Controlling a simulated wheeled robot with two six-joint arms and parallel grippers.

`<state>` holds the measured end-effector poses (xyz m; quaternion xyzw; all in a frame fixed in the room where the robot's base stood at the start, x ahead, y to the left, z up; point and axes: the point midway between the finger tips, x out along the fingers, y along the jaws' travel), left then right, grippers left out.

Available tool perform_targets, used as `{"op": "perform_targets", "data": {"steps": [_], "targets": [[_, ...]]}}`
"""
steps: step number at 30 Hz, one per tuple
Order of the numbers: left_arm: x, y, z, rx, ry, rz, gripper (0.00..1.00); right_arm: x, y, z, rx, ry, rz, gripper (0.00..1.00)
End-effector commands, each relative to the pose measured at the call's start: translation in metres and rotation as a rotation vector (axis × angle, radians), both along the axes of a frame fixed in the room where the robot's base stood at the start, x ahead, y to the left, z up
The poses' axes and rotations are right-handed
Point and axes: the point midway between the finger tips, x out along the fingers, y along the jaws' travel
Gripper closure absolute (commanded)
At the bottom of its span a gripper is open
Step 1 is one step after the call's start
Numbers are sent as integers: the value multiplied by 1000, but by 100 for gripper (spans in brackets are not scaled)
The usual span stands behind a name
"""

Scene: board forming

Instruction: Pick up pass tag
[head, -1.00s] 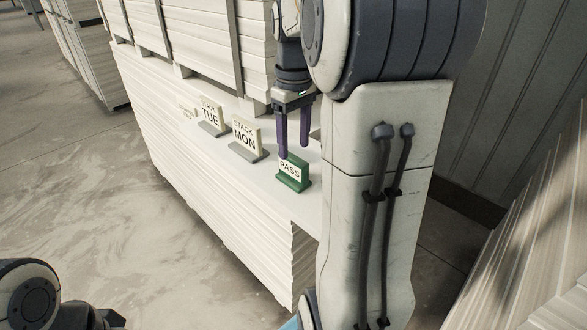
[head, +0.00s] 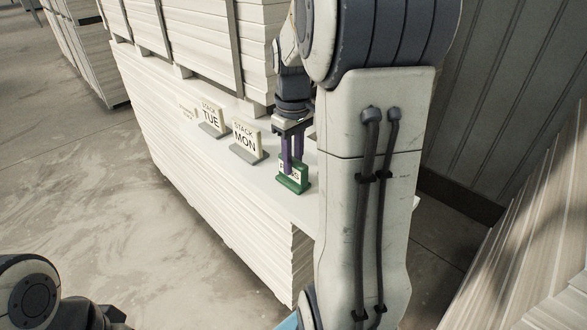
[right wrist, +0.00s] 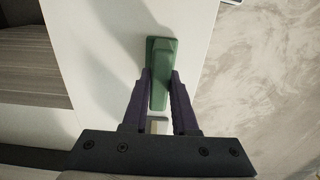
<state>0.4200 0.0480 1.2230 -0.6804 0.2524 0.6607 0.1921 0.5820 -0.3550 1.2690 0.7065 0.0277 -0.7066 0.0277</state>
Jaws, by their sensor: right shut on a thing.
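The pass tag (head: 294,183) is a small green stand with a white PASS label, upright on the white board stack near its front corner. In the right wrist view the green tag (right wrist: 163,62) is seen from above. My right gripper (head: 292,168) points down at it, and its purple fingers partly cover the label. In the right wrist view the fingers of the gripper (right wrist: 160,85) are on both sides of the tag, shut on it. The tag's base still appears to rest on the board. My left gripper is not clearly visible; only a part of my left arm shows at the lower left.
A STACK MON sign (head: 246,139) and a STACK TUE sign (head: 211,116) stand to the left along the edge of the board stack (head: 240,215). Strapped boards (head: 200,45) rise behind them. Bare floor (head: 120,220) lies to the left.

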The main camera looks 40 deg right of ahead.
Motion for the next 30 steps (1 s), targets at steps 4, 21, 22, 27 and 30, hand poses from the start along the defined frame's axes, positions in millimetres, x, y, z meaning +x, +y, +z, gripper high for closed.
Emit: {"op": "perform_targets", "data": {"steps": [4,21,22,27,30], "targets": [[0,0,-1,0,0,0,30,0,0,3,-1,-2,0,100],[0,0,-35,0,1,6,30,-52,-35,75,-4,-5,-9,100],[0,0,-36,0,1,6,30,-58,-39,79,-4,-4,-8,100],[0,0,-42,0,1,7,30,-83,-54,98,-3,-2,-6,100],[0,0,-43,0,1,7,30,-91,-60,105,-2,-1,-4,100]]}}
